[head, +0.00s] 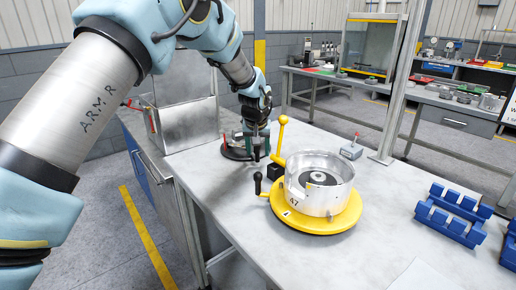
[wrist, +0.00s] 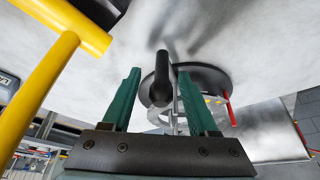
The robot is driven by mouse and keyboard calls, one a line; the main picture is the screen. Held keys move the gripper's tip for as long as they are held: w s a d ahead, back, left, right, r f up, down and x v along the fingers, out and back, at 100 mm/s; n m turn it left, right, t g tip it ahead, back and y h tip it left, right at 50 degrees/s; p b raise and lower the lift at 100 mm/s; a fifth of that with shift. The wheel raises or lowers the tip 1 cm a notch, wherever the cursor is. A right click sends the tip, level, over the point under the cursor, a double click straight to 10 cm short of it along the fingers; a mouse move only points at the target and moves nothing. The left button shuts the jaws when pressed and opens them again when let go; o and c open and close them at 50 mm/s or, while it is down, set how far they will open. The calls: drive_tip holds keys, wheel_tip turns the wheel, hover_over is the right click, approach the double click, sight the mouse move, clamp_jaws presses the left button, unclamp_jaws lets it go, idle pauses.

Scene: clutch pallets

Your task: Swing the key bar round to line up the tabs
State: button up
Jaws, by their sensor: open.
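A silver drum marked A7 (head: 318,190) sits on a yellow round base (head: 312,222) on the bench. A black-knobbed handle (head: 257,184) stands at the base's left edge; it may be the key bar, though I cannot tell for sure. A yellow lever (head: 280,138) stands upright behind the drum. My gripper (head: 257,154) is above the bench, left of the yellow lever and behind the black knob. In the wrist view my gripper's green fingers (wrist: 162,98) are open, with a black knobbed handle (wrist: 162,85) showing between them; contact is not visible.
A black round stand (head: 237,153) with a red lever lies behind my gripper, near a metal box (head: 185,125). Blue notched blocks (head: 453,213) lie on the right. A small grey box (head: 351,151) stands behind the drum. The bench front is mostly clear.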

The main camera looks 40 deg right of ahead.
drive_tip(key=shift+w+d+f, duration=0.1)
drive_tip(key=shift+f, duration=0.3)
clamp_jaws()
idle(1.3)
